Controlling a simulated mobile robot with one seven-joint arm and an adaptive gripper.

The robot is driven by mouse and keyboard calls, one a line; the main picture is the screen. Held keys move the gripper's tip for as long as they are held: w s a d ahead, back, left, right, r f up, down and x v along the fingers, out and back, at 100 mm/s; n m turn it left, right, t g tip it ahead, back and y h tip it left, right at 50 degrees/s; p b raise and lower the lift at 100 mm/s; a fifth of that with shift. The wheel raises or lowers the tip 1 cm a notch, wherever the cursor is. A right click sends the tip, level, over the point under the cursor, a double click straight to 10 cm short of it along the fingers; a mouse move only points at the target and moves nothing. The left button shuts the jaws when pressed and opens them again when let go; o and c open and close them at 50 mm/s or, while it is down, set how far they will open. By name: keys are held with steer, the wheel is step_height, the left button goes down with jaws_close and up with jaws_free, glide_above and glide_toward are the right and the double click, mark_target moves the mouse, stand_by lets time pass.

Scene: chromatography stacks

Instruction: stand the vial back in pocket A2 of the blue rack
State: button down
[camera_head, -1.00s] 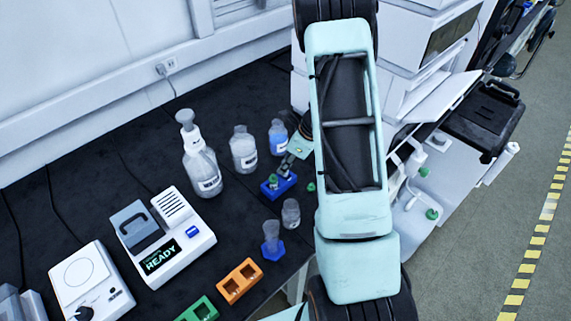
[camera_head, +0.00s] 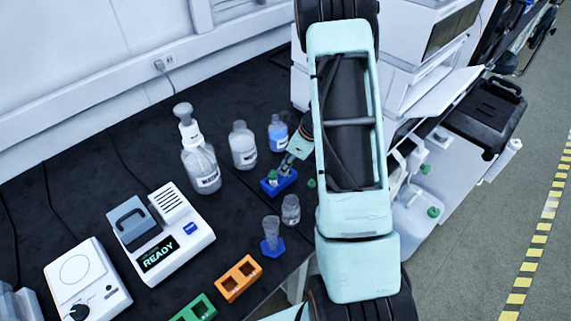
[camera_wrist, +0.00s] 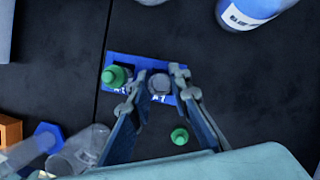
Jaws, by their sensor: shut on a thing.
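The blue rack (camera_wrist: 137,64) lies on the dark bench top. It also shows in the head view (camera_head: 285,184). A green-capped vial (camera_wrist: 116,77) stands at its left pocket. A grey, round-topped vial (camera_wrist: 158,84) is at its right pocket, between my fingertips. My gripper (camera_wrist: 164,74) is shut on this grey vial, its fingers to either side of it. Its lower part is hidden, so I cannot tell how deep it sits. In the head view my arm partly hides my gripper (camera_head: 287,165).
A loose green cap (camera_wrist: 180,136) lies on the bench near the rack. A small jar (camera_head: 290,210), blue-based glass (camera_head: 272,234) and orange rack (camera_head: 239,279) stand in front.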

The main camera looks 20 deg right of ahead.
steer(key=shift+f, duration=0.25)
steer(key=shift+f+b, duration=0.15)
steer(key=shift+b, duration=0.15)
steer(key=shift+s+f, duration=0.1)
steer(key=shift+f, duration=0.1)
steer(key=shift+s+f, duration=0.1)
steer(key=c, duration=1.8)
jaws_free()
steer(key=shift+o, duration=0.4)
steer(key=shift+f, duration=0.15)
steer(key=o, duration=0.7)
